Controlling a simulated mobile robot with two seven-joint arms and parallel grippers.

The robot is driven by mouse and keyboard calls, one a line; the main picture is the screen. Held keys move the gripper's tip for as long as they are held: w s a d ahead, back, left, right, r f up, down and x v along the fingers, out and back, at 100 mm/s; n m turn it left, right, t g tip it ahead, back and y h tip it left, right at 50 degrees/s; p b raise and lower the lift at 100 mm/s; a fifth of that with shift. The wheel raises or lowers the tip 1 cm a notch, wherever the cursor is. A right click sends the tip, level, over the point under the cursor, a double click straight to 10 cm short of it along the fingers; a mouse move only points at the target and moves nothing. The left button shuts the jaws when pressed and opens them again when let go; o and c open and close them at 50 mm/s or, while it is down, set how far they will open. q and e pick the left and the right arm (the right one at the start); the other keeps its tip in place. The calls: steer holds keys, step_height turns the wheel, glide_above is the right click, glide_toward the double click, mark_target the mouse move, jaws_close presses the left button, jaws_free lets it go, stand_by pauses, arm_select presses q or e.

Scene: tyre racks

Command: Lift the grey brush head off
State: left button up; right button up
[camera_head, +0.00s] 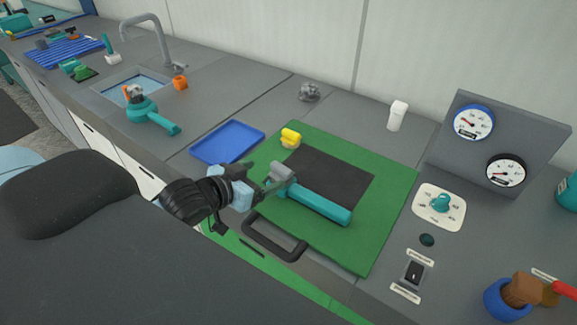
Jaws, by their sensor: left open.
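The grey brush head (283,172) sits at the left end of a teal handle (318,205), which lies on the green mat (385,190). My left gripper (264,182) is open, with its fingers pointing at the brush head from the left. The fingertips are close to the head; I cannot tell whether they touch it. My right gripper is not in view.
A blue tray (228,142) lies left of the mat. A yellow-topped item (290,138) stands near the mat's back left. A black handle (275,238) is in front. Gauges (474,122) stand at the right. The dark panel (325,178) is mostly clear.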

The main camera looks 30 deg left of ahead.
mark_target(278, 170)
arm_select(q)
steer(key=shift+s, duration=0.15)
steer(key=shift+x, duration=1.1)
steer(key=shift+w+d, duration=0.1)
steer(key=shift+w, duration=0.3)
steer(key=x, duration=0.4)
steer(key=shift+w+d+p, duration=0.1)
steer(key=shift+d+p, duration=0.15)
steer(key=shift+p, duration=0.1)
steer(key=shift+w+f, duration=0.15)
steer(key=shift+w, duration=0.05)
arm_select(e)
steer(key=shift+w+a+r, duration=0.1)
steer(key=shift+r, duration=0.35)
